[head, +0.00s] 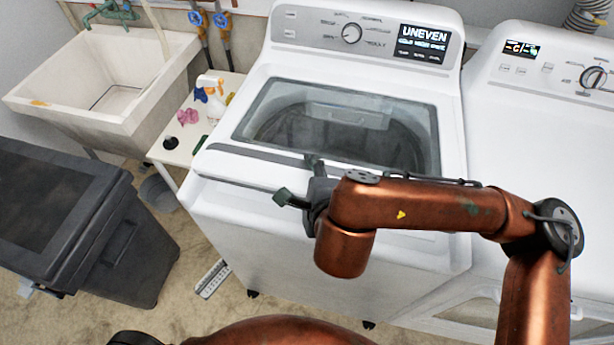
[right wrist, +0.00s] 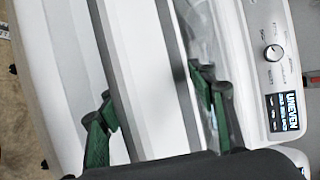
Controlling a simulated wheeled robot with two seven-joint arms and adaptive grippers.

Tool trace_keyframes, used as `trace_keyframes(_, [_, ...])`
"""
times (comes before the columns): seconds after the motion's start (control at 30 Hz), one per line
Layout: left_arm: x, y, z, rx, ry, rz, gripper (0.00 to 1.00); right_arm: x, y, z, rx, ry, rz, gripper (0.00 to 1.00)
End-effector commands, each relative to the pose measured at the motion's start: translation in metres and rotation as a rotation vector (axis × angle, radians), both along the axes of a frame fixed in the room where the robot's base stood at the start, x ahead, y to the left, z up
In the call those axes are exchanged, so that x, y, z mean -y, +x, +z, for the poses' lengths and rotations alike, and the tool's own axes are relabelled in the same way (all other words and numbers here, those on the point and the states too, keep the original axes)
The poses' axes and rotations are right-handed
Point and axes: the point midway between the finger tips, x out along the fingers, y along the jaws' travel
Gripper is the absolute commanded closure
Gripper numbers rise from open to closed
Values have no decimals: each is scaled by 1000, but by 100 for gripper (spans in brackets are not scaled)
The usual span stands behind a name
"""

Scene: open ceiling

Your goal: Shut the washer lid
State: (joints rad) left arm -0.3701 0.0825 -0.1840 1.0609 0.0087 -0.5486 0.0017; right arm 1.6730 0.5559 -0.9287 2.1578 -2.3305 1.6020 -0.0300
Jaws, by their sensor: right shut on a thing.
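The white washer (head: 330,235) stands in the middle of the head view. Its lid (head: 225,165), with a large glass window, lies low over the tub. I cannot tell whether it is fully seated. My right gripper (head: 297,178) is at the lid's front edge, with its fingers pointing to the left. In the right wrist view, the green fingers of this gripper (right wrist: 154,98) are on either side of the lid's front strip (right wrist: 135,65), shut on it. My right wrist and forearm hide the front right part of the lid. My left gripper is not in view.
Another white machine (head: 550,120) stands close on the right. A utility sink (head: 105,75) and a small table (head: 180,155) with bottles and small items are on the left. A dark bin (head: 90,225) stands front left. Some floor shows between bin and washer.

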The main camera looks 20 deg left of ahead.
Motion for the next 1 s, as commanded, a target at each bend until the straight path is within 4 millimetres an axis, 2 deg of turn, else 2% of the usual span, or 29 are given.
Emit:
trace_keyframes(0.2, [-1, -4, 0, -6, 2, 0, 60, 6, -7, 8, 2, 1, -2, 60])
trace_keyframes(0.7, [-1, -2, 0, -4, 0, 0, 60, 45, -74, 61, 3, 0, 1, 60])
trace_keyframes(1.0, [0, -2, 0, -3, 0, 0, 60, 52, -85, 68, 1, 0, 0, 60])
